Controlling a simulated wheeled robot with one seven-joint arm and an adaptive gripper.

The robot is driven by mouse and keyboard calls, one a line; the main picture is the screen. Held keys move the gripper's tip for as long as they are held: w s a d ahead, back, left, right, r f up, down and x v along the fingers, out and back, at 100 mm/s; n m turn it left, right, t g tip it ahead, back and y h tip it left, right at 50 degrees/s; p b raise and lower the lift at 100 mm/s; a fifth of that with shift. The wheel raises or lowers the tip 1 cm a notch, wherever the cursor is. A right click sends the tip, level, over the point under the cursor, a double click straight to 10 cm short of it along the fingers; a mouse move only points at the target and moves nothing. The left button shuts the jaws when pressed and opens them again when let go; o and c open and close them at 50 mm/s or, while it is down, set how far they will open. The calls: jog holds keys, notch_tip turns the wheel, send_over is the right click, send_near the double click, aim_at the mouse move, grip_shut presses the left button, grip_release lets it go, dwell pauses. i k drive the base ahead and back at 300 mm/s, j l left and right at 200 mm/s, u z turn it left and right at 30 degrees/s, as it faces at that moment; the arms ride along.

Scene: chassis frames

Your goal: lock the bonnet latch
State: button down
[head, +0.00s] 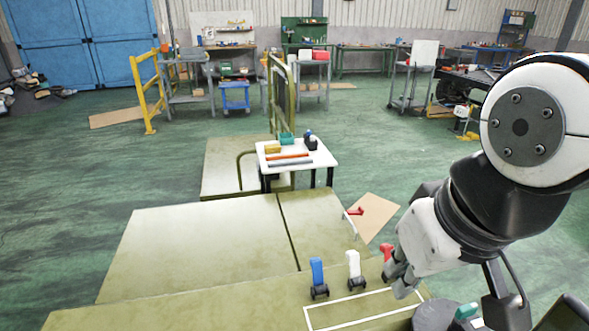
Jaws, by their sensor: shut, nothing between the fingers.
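A row of upright levers stands on the near olive panel: a blue one (317,272), a white one (353,264) and a red one (386,252), each on a dark base. A separate red handle (356,211) sits at the right edge of the olive panel (205,243) beyond them. No label shows, so I cannot tell which of these is the bonnet latch. My gripper (397,283) is shut and empty, at the right end of the row. It is close beside the red lever and hides its lower part; I cannot tell if they touch.
A white rectangle outline (362,309) is marked on the near panel. A small white table (290,170) with coloured items stands behind the panels, beside a railing (283,95). A brown sheet (378,219) lies on the floor at right. The green floor (70,200) at left is open.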

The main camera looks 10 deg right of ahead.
aim_at(360, 211)
jog(key=k, duration=0.4)
jog(key=z, duration=2.9)
jog(key=i+j, duration=0.1)
jog(key=i, duration=0.2)
jog(key=i+j, duration=0.1)
jog(key=i, duration=0.2)
jog(key=i+j+u, duration=0.1)
jog(key=i+u, duration=0.2)
jog(key=i, duration=0.35)
jog(key=i+l+u, duration=0.1)
jog(key=i+u, duration=0.15)
jog(key=i, duration=0.45)
jog(key=i+j+u, duration=0.1)
jog(key=u, duration=0.35)
jog(key=i+u, duration=0.25)
jog(key=u, duration=0.2)
jog(key=i+u, duration=0.2)
jog(key=u, duration=0.3)
jog(key=i+l+u, duration=0.15)
jog(key=u, duration=0.3)
jog(key=i+j+u, duration=0.1)
jog(key=u, duration=0.3)
jog(key=i+u, duration=0.25)
jog(key=u, duration=0.2)
jog(key=i+u, duration=0.2)
jog(key=u, duration=0.2)
jog(key=z, duration=0.15)
